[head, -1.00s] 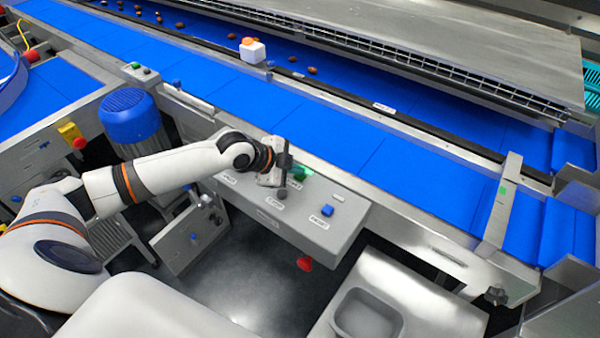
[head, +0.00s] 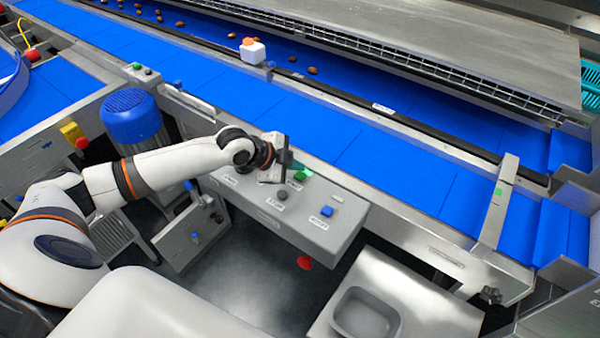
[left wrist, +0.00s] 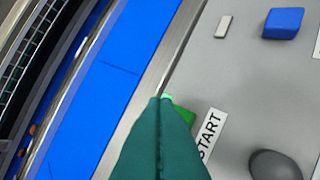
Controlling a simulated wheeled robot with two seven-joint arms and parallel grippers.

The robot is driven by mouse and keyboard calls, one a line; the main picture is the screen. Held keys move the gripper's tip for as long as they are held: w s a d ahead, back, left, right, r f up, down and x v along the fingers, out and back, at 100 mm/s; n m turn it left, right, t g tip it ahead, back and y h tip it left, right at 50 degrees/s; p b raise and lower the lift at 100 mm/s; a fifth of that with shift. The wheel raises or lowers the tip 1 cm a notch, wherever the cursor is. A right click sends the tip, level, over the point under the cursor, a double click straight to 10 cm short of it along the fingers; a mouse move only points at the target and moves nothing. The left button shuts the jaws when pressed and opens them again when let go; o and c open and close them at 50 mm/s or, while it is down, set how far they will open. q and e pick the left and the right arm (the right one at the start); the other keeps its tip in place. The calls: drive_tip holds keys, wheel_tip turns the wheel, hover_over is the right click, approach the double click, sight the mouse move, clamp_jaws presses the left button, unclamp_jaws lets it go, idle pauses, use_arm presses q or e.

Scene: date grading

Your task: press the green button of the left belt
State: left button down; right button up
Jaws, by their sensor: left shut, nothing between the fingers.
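The green button (head: 303,175) sits on the grey control box beside the blue belt. In the left wrist view the green button (left wrist: 184,115) shows next to the START label (left wrist: 211,134), partly hidden behind my fingers. My left gripper (head: 292,165) is over the box, just left of and behind the green button in the head view. Its dark green fingers (left wrist: 160,99) are shut with nothing between them. Their tips overlap the button's edge in the wrist view; I cannot tell whether they touch it. My right gripper is not in view.
The control box (head: 338,228) also carries a dark grey button (head: 282,193) by the STOP label and a blue button (head: 327,211). A red knob (head: 304,263) is on its front. The blue belt (head: 400,175) runs behind it, with a white box (head: 252,52) beyond.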

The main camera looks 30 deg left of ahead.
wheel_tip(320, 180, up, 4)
drive_tip(key=p, duration=0.4)
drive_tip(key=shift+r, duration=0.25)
idle(0.5)
